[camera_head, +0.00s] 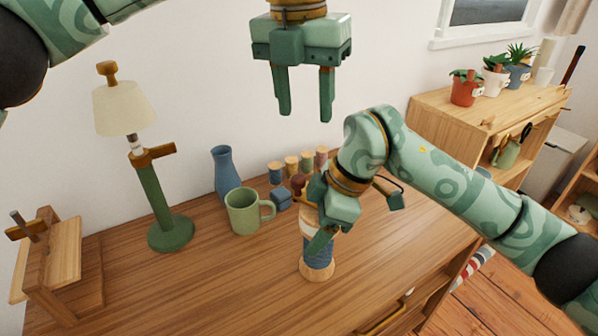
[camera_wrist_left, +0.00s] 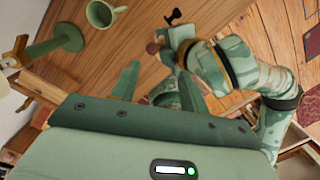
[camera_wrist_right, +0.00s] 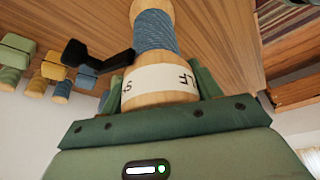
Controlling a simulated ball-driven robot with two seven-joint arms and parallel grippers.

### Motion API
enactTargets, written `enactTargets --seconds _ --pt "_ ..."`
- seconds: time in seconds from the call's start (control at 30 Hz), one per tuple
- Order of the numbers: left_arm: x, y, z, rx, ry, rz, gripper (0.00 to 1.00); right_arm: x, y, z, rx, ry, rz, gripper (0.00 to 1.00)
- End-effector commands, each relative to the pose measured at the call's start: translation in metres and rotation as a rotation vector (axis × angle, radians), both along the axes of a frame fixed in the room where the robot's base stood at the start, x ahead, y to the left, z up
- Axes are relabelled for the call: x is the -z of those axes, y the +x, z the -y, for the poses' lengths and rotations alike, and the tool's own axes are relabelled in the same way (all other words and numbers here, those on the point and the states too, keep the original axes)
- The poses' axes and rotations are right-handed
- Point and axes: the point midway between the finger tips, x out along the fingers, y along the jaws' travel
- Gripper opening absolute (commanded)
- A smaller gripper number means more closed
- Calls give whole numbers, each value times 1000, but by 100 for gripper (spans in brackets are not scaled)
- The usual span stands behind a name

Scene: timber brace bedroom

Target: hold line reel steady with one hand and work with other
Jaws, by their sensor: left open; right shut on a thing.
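The line reel (camera_head: 318,258) is a wooden spool wound with blue line. It stands upright on the wooden dresser top, near the front edge. My right gripper (camera_head: 325,232) is shut on its upper part. In the right wrist view the reel (camera_wrist_right: 156,32) shows its blue winding and a pale band with dark letters between the fingers. My left gripper (camera_head: 304,105) is open and empty, raised well above the dresser top, up and slightly left of the reel. In the left wrist view its two fingers (camera_wrist_left: 160,85) are apart with nothing between them.
A green mug (camera_head: 243,212), a blue vase (camera_head: 226,172) and several small spools (camera_head: 291,165) stand behind the reel. A lamp (camera_head: 165,228) and a wooden stand (camera_head: 60,262) are at the left. Potted plants (camera_head: 466,92) sit on a shelf unit at right. The front-left dresser top is clear.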

Motion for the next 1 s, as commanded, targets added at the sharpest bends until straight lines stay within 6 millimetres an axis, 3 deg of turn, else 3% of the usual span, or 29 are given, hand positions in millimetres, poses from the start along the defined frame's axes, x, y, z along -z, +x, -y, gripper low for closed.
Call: enactTargets --seconds 0.2,0.4,0.67,1.0 --pt "2 3 -4 -733 26 -54 45 0 0 0 0 1 0 32" --pt "2 2 -9 -1165 24 -84 45 0 0 0 0 1 0 32" --pt "15 0 -9 -1316 23 -95 45 0 0 0 0 1 0 32" --pt "87 0 -9 -1313 24 -96 45 0 0 0 0 1 1 32"
